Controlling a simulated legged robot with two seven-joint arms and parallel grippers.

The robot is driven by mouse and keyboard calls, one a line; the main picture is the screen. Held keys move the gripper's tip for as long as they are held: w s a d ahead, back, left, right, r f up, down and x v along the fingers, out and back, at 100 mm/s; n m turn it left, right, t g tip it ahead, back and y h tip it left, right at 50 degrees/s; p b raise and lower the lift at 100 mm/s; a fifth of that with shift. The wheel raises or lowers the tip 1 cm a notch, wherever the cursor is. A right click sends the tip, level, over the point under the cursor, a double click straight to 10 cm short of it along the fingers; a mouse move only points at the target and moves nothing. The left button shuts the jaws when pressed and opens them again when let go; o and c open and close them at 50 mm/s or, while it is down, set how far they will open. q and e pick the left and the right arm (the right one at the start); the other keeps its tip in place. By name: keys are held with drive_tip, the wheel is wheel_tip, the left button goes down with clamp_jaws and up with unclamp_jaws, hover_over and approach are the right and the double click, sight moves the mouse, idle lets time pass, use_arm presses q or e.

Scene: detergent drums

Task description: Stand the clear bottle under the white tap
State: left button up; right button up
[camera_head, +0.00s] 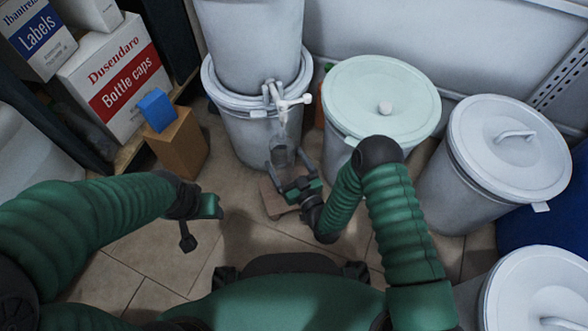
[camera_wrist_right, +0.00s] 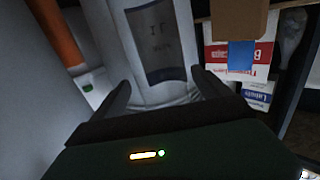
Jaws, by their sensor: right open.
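The white tap (camera_head: 285,100) sticks out low on the front of stacked pale drums in the head view. A clear bottle (camera_head: 282,148) shows faintly just below the tap, in front of the lower drum; its base is hidden by my right gripper. My right gripper (camera_head: 288,164) is open, its two dark fingers apart on either side of the bottle's lower part. In the right wrist view the open fingers (camera_wrist_right: 163,92) flank a pale surface with a grey printed label; I cannot tell whether it is bottle or drum. My left gripper (camera_head: 197,222) hangs away from the bottle; its jaw gap is unclear.
The stacked drums (camera_head: 250,40) stand behind the bottle. Lidded drums (camera_head: 375,95) and (camera_head: 500,150) stand to the right. A brown box (camera_head: 180,148) with a blue block (camera_head: 157,108) stands left, beside a shelf with cartons (camera_head: 115,85). Tiled floor is open at front left.

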use_arm(q)
drive_tip(key=p+v, duration=0.2)
drive_tip(key=v, duration=0.1)
drive_tip(key=w+p+v, duration=0.1)
drive_tip(key=p+v, duration=0.1)
drive_tip(key=shift+r, duration=0.5)
use_arm(e)
drive_tip(key=v, duration=0.9)
drive_tip(key=shift+r, duration=0.1)
